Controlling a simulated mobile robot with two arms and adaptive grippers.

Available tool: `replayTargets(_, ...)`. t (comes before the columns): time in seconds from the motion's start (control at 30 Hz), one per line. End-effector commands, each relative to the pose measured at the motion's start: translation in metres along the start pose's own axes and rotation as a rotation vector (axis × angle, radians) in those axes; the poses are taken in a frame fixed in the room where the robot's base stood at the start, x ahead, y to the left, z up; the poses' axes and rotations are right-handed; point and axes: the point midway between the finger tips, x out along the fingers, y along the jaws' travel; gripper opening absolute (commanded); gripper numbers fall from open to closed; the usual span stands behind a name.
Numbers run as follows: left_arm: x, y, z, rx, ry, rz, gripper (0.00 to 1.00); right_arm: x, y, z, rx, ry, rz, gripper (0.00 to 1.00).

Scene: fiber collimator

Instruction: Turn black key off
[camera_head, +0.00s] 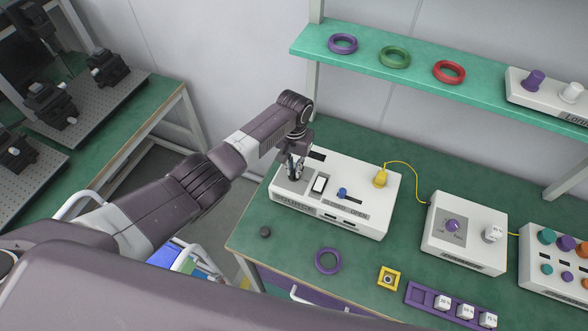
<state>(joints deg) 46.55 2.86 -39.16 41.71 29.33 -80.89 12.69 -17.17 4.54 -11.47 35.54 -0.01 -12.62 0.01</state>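A white box (372,198) with lettering on its front stands on the green bench. Its top holds a black-and-white rocker switch (320,184), a blue knob (342,193) and a yellow plug (380,177). My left gripper (293,170) points down at the left part of the box top, left of the rocker switch. I cannot make out the black key; the gripper covers that part of the box. The fingers are dark and small, so I cannot tell whether they are open or shut, or touching anything. My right gripper is out of view.
A yellow cable (414,175) runs right to a second white box (466,232). A purple ring (328,261), a small black disc (265,232) and a yellow block (388,279) lie in front. A green shelf (420,82) with rings overhangs behind.

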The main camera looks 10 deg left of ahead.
Motion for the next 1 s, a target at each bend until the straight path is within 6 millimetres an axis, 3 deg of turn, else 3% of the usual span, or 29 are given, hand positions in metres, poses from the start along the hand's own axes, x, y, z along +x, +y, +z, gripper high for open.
replayTargets(0.1, 0.0, 0.0, 0.0, 0.001, -0.001, 0.0, 0.24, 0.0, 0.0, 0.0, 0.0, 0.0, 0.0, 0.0)
replayTargets(0.4, 0.0, 0.0, 0.002, 0.001, -0.004, 0.0, 0.24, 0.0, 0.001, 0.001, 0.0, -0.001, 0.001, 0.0)
replayTargets(0.57, -0.01, 0.0, 0.001, 0.001, -0.003, 0.0, 0.24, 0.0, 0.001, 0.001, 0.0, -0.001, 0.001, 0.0)
replayTargets(1.0, -0.092, 0.0, 0.0, 0.002, 0.001, 0.0, 0.24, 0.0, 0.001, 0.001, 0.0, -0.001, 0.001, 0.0)
